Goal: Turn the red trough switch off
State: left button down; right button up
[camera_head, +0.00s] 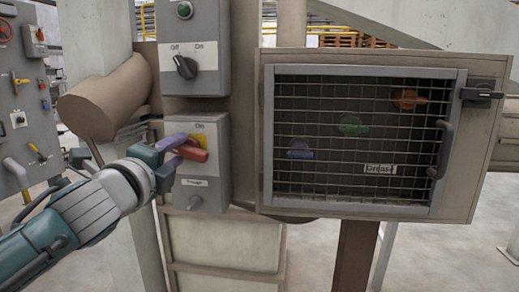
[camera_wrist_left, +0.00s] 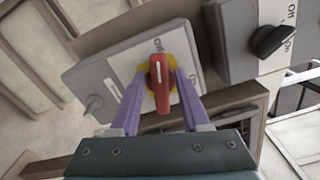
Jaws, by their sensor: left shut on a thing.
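The red trough switch (camera_head: 193,154) is a red handle on a yellow plate, on the front of a grey box (camera_head: 220,165) labelled "Trough". An "On" label shows above it. The "Off" label is hidden there but shows in the left wrist view, near the far end of the red handle (camera_wrist_left: 160,84). The handle lies roughly level in the head view. My left gripper (camera_head: 184,145) is shut on this handle, with one purple finger on each side in the left wrist view (camera_wrist_left: 159,92). My right gripper is not in view.
Above is a grey box with a black Off/On knob (camera_head: 186,67). A small grey toggle (camera_head: 194,203) sits below the red handle. A mesh-fronted cabinet (camera_head: 445,190) with coloured handles inside stands to the right. A brown cylinder (camera_head: 105,95) is close above my left arm.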

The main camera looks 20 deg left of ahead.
pick_arm(q)
jog(key=shift+f+n, duration=0.2)
jog(key=shift+n, duration=1.4)
jog(key=c, duration=0.7)
grip_release()
jog(key=v, duration=1)
jog(key=shift+p, duration=0.3)
